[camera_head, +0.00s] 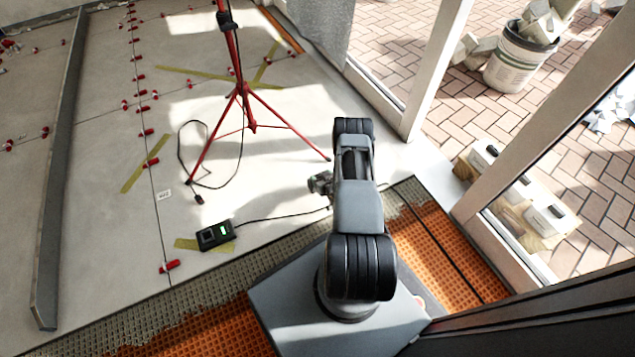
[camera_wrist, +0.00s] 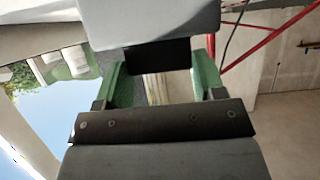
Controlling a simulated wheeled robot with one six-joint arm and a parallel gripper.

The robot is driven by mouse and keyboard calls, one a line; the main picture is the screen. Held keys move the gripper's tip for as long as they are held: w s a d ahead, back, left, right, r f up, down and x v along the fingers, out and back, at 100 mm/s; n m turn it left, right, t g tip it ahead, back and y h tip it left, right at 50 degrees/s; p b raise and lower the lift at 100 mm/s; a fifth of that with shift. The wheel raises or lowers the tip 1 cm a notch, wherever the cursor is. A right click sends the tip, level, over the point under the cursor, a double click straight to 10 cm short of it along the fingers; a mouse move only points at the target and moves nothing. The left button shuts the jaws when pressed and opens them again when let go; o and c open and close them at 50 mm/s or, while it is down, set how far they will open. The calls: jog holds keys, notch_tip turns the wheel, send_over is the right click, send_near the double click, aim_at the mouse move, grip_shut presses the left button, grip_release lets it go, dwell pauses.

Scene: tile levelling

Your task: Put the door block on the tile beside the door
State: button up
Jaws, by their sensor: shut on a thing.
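The door block (camera_wrist: 150,20), light grey with a black part below it, fills the top middle of the wrist view. My gripper (camera_wrist: 158,65) has its green fingers on either side of the black part and is shut on it. The grey tile floor (camera_head: 285,185) lies left of and beyond my arm. The door frame (camera_head: 437,70) stands at the right. Where the block is relative to the floor cannot be told.
A red tripod (camera_head: 245,95) stands on the tiles with a cable and a small black box (camera_head: 215,235). Several red clips line the joints. A long grey bar (camera_head: 58,170) lies left. Beyond the frame are blocks on a wooden board (camera_head: 525,235) and a bucket (camera_head: 515,65).

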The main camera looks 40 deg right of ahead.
jog(key=shift+w+d+f, duration=0.1)
jog(key=shift+w+f, duration=0.1)
jog(key=shift+w+f+b, duration=0.15)
jog(key=shift+f+b, duration=0.65)
jog(key=shift+f, duration=0.1)
jog(key=shift+w+f+b, duration=0.15)
jog(key=shift+f+b, duration=0.65)
jog(key=shift+f, duration=0.05)
jog(key=shift+f, duration=0.2)
jog(key=o, duration=1.6)
jog(key=shift+o, duration=0.2)
jog(key=shift+r, duration=0.1)
